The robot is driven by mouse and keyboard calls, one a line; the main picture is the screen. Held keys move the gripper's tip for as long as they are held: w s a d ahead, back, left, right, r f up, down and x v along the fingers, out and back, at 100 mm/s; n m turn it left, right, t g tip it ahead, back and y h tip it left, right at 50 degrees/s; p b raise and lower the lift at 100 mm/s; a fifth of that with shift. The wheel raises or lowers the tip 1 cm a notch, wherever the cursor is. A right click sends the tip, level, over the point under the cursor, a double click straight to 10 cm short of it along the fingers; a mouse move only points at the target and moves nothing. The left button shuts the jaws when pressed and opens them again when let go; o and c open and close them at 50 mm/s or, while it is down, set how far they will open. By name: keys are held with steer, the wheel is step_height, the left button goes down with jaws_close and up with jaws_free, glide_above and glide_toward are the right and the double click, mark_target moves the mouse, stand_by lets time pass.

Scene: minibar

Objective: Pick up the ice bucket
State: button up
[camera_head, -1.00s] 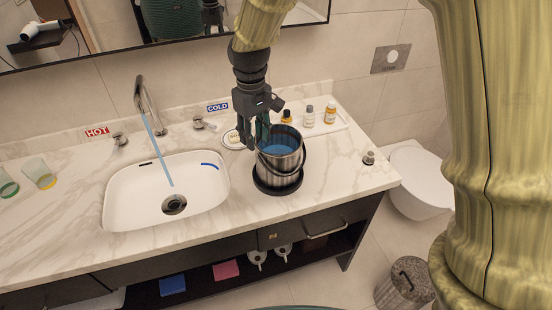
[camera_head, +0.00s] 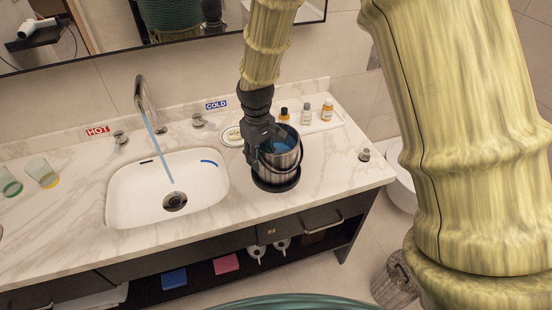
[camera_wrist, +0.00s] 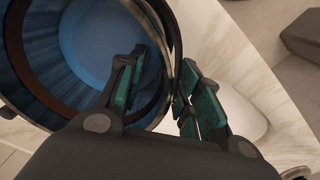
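The ice bucket (camera_head: 284,161) is a shiny metal pail with a blue inside, upright on a round black coaster (camera_head: 277,185) on the counter, right of the sink. My gripper (camera_head: 263,150) is down at the bucket's left rim. In the wrist view the bucket (camera_wrist: 85,40) fills the upper left. My gripper (camera_wrist: 163,68) has its green-padded fingers apart there, one over the bucket's inside and one outside the rim. A gap shows between the fingers, with the rim and dark handle between them. Whether a pad touches the wall cannot be told.
The white sink (camera_head: 130,200) with running water lies left of the bucket. Several small bottles (camera_head: 306,114) stand on a tray behind it, and a soap dish (camera_head: 231,137) is at its back left. The counter's right end is mostly clear.

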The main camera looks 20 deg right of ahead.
steer(key=shift+f, duration=0.3)
jaws_close()
steer(key=shift+r, duration=0.2)
stand_by(0.5)
